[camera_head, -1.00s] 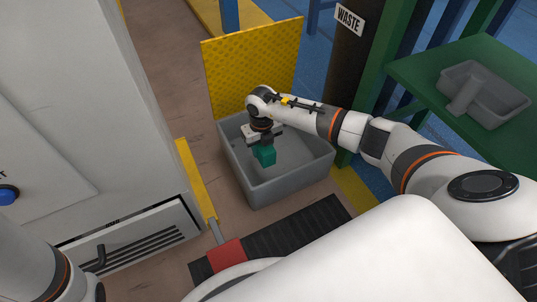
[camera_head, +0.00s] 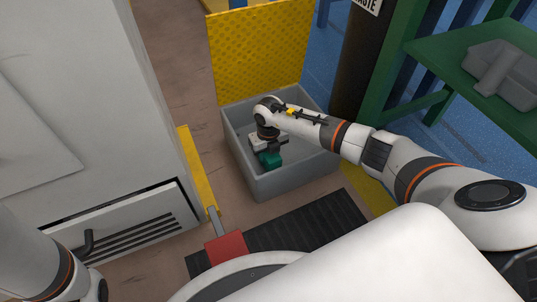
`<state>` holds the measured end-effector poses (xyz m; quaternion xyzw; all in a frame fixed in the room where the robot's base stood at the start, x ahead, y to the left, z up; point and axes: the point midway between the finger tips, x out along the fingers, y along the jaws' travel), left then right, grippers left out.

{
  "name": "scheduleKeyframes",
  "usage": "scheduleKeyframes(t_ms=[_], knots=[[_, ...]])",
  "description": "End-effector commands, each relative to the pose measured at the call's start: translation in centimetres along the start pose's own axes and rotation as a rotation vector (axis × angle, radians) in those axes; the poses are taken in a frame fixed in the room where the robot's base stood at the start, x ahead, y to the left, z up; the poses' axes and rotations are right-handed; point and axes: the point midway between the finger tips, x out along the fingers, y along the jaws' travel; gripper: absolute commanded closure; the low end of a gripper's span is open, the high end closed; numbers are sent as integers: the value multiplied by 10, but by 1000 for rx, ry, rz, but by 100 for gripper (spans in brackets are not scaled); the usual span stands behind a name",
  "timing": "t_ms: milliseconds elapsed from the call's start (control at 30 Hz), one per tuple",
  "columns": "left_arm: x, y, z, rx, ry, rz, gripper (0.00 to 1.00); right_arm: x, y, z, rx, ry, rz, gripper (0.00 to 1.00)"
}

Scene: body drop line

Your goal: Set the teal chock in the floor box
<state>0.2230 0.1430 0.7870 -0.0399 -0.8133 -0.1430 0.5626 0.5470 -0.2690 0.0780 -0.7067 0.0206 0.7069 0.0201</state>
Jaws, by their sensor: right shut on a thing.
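The teal chock (camera_head: 271,160) is inside the grey floor box (camera_head: 290,184), low between its walls. My right gripper (camera_head: 268,150) is shut on the chock from above, with the arm reaching in over the box's right side. I cannot tell whether the chock touches the box floor. The box is open at the top, with a yellow textured panel (camera_head: 262,50) standing upright behind it. My left arm shows at the lower left edge, but its gripper is not in view.
A grey-white cabinet (camera_head: 95,90) stands on the left, with a yellow strip (camera_head: 197,170) along its edge. A red block (camera_head: 226,249) and black ribbed mat (camera_head: 310,222) lie in front of the box. A green shelf (camera_head: 480,85) holds a grey tray (camera_head: 502,72).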

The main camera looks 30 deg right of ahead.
Motion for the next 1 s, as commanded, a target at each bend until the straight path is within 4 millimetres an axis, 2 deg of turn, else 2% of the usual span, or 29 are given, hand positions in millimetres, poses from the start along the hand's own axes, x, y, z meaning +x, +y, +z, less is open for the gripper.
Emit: scheduleKeyframes(t_ms=[33, 67, 200, 467, 567, 667, 1000], knots=[[-2, 0, 1, 0, 0, 0, 64, 2, 0, 0, 0, 1, 0, 92], [-2, 0, 1, 0, 0, 0, 64, 3, 0, 0, 0, 0, 0, 58], [-1, 0, 0, 0, 0, 0, 64, 2, 0, 0, 0, 0, 0, 38], [0, 0, 0, 0, 0, 0, 64, 1, 0, 0, 0, 0, 0, 38], [4, 1, -2, 0, 0, 0, 64, -6, 0, 0, 0, 1, 0, 38], [16, 3, -6, 0, 1, 0, 64, -23, 0, 0, 1, 1, 0, 38], [61, 13, -22, 0, 2, 0, 64, -96, 0, 0, 0, 1, 0, 38]])
